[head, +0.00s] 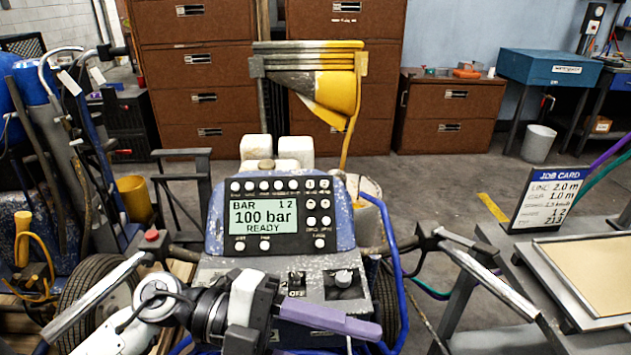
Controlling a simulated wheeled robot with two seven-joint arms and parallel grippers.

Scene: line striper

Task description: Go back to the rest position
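The line striper's control panel (281,215) stands in the middle of the head view. Its screen (263,218) reads "BAR 1 2, 100 bar, READY". Below it, a grey console (225,268) carries a small switch by an "OFF" label (297,284) and a round knob (343,278). My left gripper (368,329) reaches in from the lower left, in front of the console's lower part. A purple finger points right; the gap between the fingers is hidden, and I see nothing clearly held. My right gripper is not in view.
The striper's handlebars (490,282) flank the console. A yellow-stained hopper (325,80) rises behind the panel. A job card (548,200) and a tray (592,275) are on the right bench. Brown drawer cabinets (450,112) line the back. Open floor lies at right centre.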

